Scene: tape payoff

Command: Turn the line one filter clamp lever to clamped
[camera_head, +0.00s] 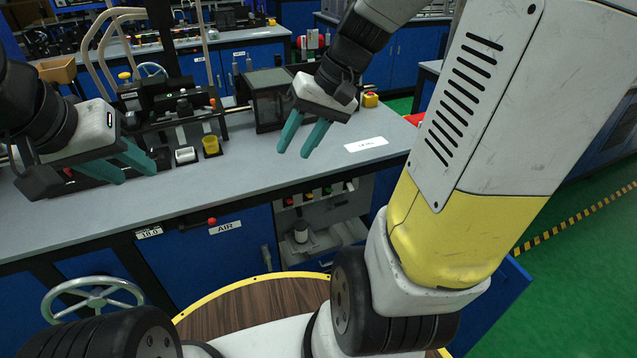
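My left gripper (139,174) hangs above the left part of the grey bench, its two teal fingers apart and nothing visible between them. My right gripper (294,154) points down over the middle of the bench, its teal fingers apart and empty. I cannot clearly make out the line one filter clamp lever. A red knob (212,221) sits on the bench front above the AIR label (225,227). An open bay (330,241) under the bench holds small coloured knobs and a grey cylinder (301,231). Both grippers are apart from these.
A black machine (165,95) with a yellow cup (210,145) and a dark box (272,98) stand on the bench (225,180). A handwheel (92,294) is at lower left. Green floor lies right.

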